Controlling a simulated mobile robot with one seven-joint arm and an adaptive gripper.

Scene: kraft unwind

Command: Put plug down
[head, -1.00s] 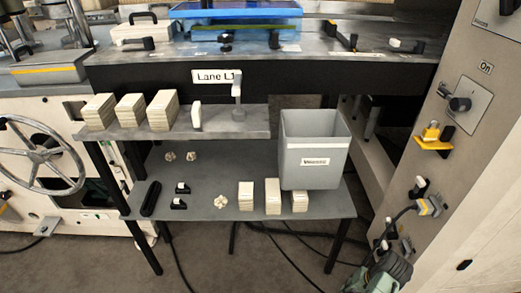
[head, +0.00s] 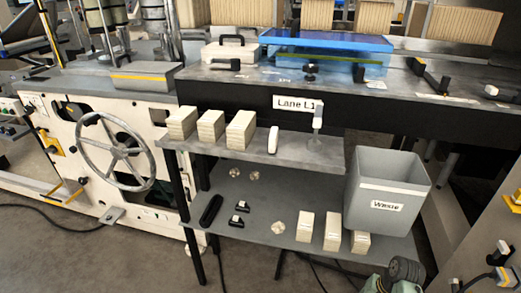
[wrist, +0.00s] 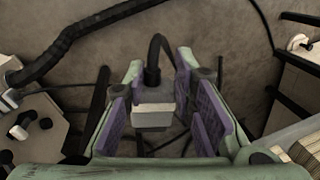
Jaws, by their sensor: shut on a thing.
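In the wrist view my gripper (wrist: 158,72) has green fingers with purple pads. Between the pads is the plug (wrist: 153,116), a pale grey block with a dark body and a black cable rising from its far end. My gripper is shut on it. The plug is held over a blurred grey-brown floor. In the head view only part of my green and dark grey arm shows at the bottom right; the held plug cannot be made out there.
A two-level table carries stacks of pale cards on its upper shelf (head: 270,155). A grey waste bin (head: 375,215) stands at the lower shelf's right. A beige panel with fittings (head: 503,252) is at the right edge. A handwheel (head: 115,150) is on the left machine. Cables cross the floor.

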